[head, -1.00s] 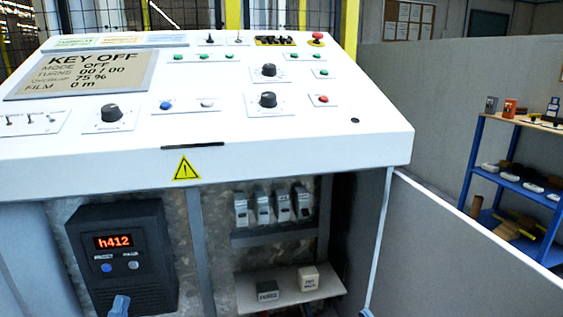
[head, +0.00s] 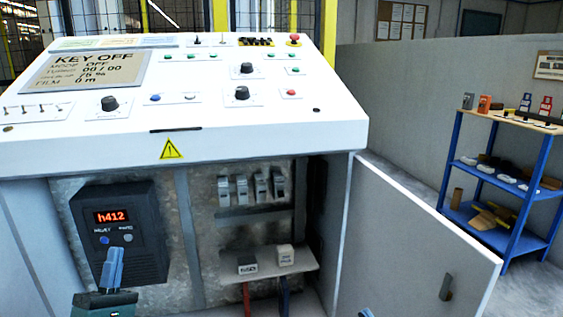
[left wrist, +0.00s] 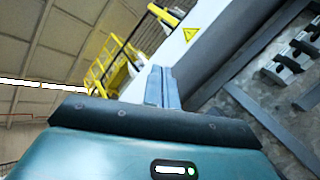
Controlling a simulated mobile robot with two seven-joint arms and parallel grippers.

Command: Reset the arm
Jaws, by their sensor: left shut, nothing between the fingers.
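My left gripper (head: 113,268) shows at the lower left of the head view, its blue-grey fingers together and empty. It stands in front of the lower part of a dark drive unit (head: 146,232) with a red "h412" display; I cannot tell whether it touches the unit. In the left wrist view the shut fingers (left wrist: 162,88) point toward the white console edge with a yellow warning sign (left wrist: 191,33). A small blue-grey tip at the bottom edge of the head view may be part of my right gripper; its state is not clear.
The white control console (head: 215,130) has a screen (head: 85,74) reading "KEY OFF". Its cabinet below is open, showing several switches (head: 262,187) and a small shelf (head: 243,270). The open door (head: 415,235) reaches out to the right. A blue shelf rack (head: 500,185) stands beyond it.

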